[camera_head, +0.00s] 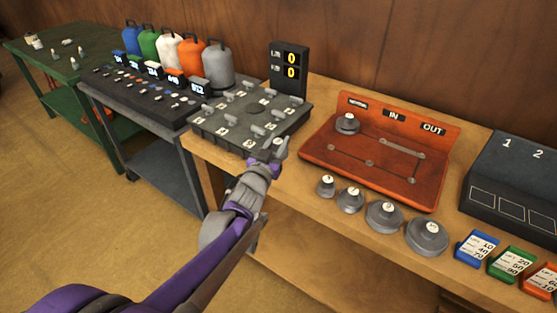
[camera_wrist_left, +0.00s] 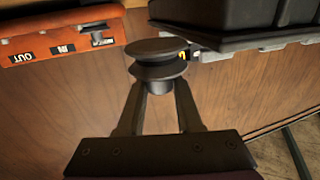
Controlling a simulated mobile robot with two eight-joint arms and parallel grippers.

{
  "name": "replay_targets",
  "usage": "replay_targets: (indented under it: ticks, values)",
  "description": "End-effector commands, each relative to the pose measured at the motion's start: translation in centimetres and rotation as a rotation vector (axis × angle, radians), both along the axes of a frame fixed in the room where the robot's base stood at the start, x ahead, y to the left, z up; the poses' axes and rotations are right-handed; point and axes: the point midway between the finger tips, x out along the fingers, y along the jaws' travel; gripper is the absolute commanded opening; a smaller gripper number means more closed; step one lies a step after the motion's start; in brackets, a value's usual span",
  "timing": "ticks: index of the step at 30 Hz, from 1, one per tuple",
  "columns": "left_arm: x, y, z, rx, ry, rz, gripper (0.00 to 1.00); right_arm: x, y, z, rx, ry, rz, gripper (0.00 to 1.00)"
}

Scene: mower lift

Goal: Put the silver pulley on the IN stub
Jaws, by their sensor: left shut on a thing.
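My left gripper (camera_head: 279,152) is by the front right corner of the dark numbered tray, left of the orange board (camera_head: 318,153). In the left wrist view its fingers (camera_wrist_left: 157,88) are shut on a grey two-disc pulley (camera_wrist_left: 155,68), gripping it low down; it looks dark in shade, so I cannot tell if it is the silver one. The IN label (camera_head: 393,115) stands on the board's raised back. The stub below it (camera_head: 382,141) looks bare, joined by a line to the stub under OUT (camera_head: 422,155). A grey pulley (camera_head: 347,123) sits at the board's left.
Several grey pulleys (camera_head: 384,216) stand along the table front before the board. The numbered tray (camera_head: 225,132) and a display (camera_head: 289,70) are at left. A black box (camera_head: 515,180) and coloured cards (camera_head: 477,246) are at right.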

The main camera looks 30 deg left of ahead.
Motion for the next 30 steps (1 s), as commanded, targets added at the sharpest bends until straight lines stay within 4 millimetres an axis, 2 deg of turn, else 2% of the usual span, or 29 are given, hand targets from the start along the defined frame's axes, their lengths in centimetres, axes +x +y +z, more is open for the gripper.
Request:
replay_targets:
  ticks: [10, 24, 25, 30]
  values:
    - [0.0, 0.0, -4.7, 0.0, 0.0, -0.001, 0.0, 0.0, 0.0, -1.4, 0.0, 0.005, 0.0, 0.64]
    - [0.0, 0.0, -5.4, 0.0, 0.0, 0.0, 0.0, 0.1, 0.0, -1.8, 0.0, 0.006, 0.0, 0.64]
    - [0.0, 0.0, -5.4, 0.0, 0.0, 0.0, 0.36, 0.0, 0.0, -1.8, 0.0, 0.006, 0.0, 0.64]
    - [0.0, 0.0, -5.3, 0.0, 0.0, 0.0, 0.64, 0.1, 0.0, -1.7, 0.0, 0.006, 0.0, 0.64]
